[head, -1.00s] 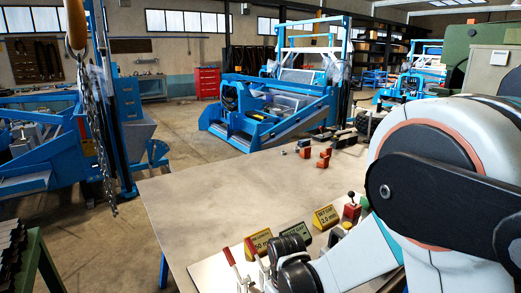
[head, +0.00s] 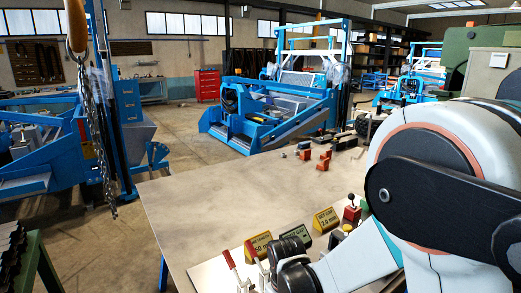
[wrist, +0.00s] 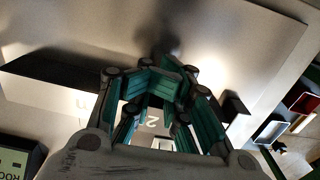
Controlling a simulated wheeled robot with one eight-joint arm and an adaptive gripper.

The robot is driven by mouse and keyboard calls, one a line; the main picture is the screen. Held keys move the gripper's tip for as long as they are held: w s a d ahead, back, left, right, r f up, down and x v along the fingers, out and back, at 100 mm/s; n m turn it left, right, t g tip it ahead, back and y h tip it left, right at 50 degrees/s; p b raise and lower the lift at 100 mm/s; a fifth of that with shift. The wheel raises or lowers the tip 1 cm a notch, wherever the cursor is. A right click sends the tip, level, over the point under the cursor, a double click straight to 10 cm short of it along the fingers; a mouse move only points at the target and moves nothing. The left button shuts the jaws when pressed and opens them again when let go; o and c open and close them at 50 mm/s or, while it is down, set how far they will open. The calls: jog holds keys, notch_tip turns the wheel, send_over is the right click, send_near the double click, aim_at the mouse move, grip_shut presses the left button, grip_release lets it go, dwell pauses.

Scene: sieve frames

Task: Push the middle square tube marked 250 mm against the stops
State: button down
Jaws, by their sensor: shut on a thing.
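My gripper (wrist: 165,80) has teal-padded fingers drawn together in the middle of the wrist view. It is shut on a long bar-like piece, which looks like the square tube (wrist: 82,104). Its pale face shows an upside-down "2" between the fingers and part of a letter to the left; the rest of the marking is hidden. The piece's dark side runs out to the left and a short dark end shows on the right. In the head view my arm hides the gripper and the tube. I cannot make out the stops or the other tubes.
Yellow signs (head: 326,219) stand on the workbench (head: 205,205), with red-handled levers (head: 228,258) and a red box with a black knob (head: 352,211) nearby. Small orange blocks (head: 323,164) lie farther back. The bench's left middle is clear. A chain (head: 103,150) hangs at the left.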

jog(key=shift+w+a, duration=0.55)
jog(key=shift+w, duration=0.3)
jog(key=shift+s, duration=0.1)
dwell(0.4)
jog(key=shift+s+d, duration=0.3)
jog(key=shift+s, duration=0.1)
jog(key=shift+r, duration=0.1)
notch_tip(320, 180, up, 7)
jog(key=p, duration=0.4)
jog(key=shift+d, duration=0.1)
